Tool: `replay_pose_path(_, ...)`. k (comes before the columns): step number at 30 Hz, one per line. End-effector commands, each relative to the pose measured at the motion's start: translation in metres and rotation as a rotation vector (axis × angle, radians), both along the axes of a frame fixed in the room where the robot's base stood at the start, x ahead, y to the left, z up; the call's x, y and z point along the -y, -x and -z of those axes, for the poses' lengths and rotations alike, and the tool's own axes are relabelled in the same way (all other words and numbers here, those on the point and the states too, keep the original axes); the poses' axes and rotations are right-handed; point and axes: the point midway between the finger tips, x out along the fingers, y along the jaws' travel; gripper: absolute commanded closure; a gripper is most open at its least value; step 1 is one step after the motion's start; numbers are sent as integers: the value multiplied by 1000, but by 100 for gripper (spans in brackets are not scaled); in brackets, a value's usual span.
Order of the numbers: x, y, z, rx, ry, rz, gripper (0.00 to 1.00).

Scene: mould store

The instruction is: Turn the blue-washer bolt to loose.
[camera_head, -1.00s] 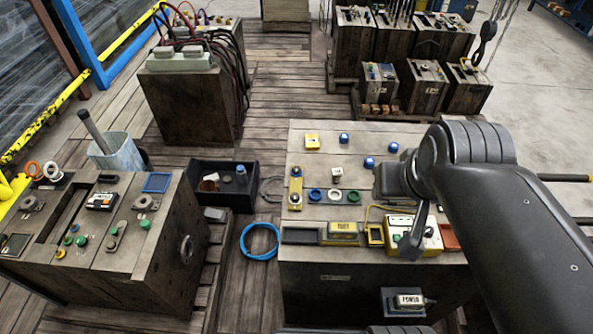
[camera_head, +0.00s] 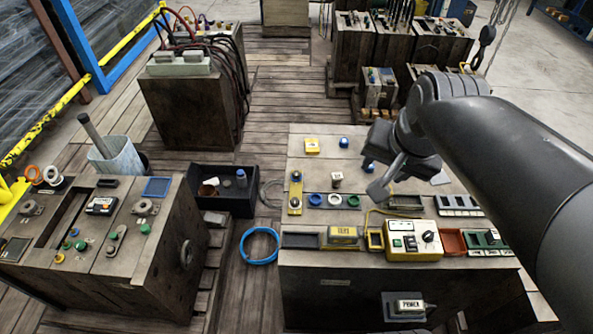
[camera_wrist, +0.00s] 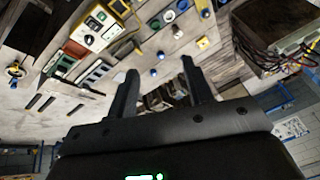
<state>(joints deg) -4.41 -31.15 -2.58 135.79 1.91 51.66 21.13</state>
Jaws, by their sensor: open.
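The blue-washer bolt (camera_head: 315,199) is the left one of three ringed bolts in a row on the wooden bench top, beside a white-ringed bolt (camera_head: 334,200) and a green-ringed bolt (camera_head: 353,201). The blue-washer bolt also shows small near the top edge of the wrist view (camera_wrist: 182,5). I cannot read its turn position. My gripper (camera_head: 375,178) is in the air above the bench, to the right of the bolts and apart from them. In the wrist view its two fingers (camera_wrist: 159,82) are spread with nothing between them.
A yellow switch box (camera_head: 413,241) stands at the bench's front. A yellow plate (camera_head: 295,193) lies left of the bolts. A white knob (camera_head: 337,179) stands just behind them.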

Motion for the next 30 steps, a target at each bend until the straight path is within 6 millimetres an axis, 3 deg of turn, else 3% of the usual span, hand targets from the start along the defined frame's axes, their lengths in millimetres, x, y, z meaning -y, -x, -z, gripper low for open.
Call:
replay_pose_path(7, -22, -70, 10, -132, -181, 357, 53)
replay_pose_path(14, -47, -133, 37, -246, -294, 715, 53)
replay_pose_path(23, -89, -208, 95, -350, -363, 1199, 53)
replay_pose_path(30, -128, -256, 160, -373, -371, 1587, 53)
